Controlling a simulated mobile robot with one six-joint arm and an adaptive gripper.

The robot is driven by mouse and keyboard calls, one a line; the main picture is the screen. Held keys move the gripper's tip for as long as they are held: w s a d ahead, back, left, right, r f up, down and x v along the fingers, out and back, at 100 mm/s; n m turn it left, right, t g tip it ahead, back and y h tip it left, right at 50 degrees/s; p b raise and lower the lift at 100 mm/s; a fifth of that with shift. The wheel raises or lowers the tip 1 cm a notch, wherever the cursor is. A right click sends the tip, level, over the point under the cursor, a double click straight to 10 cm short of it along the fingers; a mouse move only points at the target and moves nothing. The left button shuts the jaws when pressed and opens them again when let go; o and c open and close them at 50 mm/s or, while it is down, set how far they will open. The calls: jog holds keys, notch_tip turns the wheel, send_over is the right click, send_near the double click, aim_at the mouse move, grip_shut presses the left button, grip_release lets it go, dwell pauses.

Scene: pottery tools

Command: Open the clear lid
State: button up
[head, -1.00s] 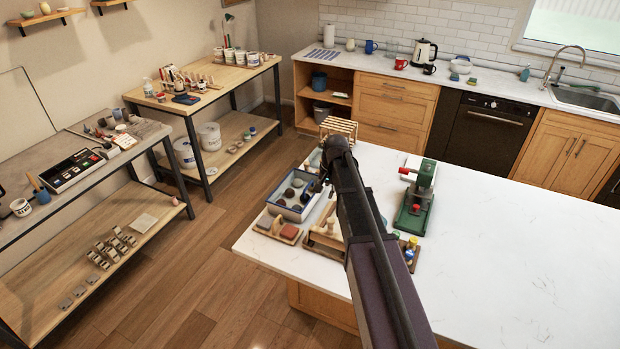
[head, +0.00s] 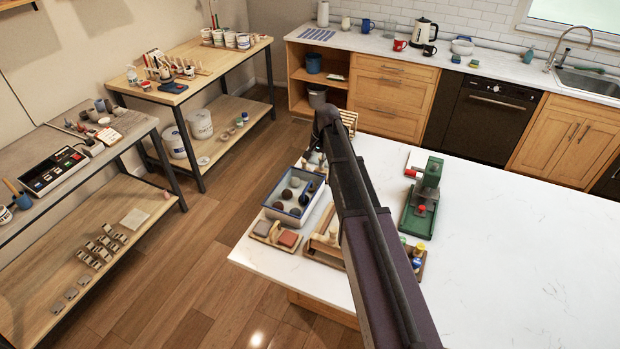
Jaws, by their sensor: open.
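A blue-and-white open-looking box (head: 291,217) with several round dark and pale balls in it sits at the left end of the white island top. I cannot make out a clear lid on it or elsewhere; any such lid is too faint or hidden. My gripper (head: 314,160) is at the far end of my dark arm, above the box's far right corner. It is small, dark and partly hidden by the arm, and its jaws are open with nothing seen in them. I cannot tell whether it touches the box.
A green press (head: 424,200) stands to the right of my arm, small bottles (head: 418,254) nearer. A slatted wooden rack (head: 348,117) is behind. The island's right side is clear.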

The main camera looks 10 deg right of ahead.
aim_at(307, 187)
jog(key=shift+w+a, duration=0.1)
jog(key=shift+w, duration=0.25)
jog(key=f+b, duration=0.4)
jog(key=w+a+f+b, duration=0.1)
jog(key=f+b, duration=0.4)
jog(key=a+f+b, duration=0.1)
jog(key=f+b, duration=0.3)
jog(key=shift+w+f+b, duration=0.2)
jog(key=shift+f+b, duration=0.05)
jog(key=shift+b, duration=0.05)
dwell(0.8)
dwell(0.3)
grip_shut()
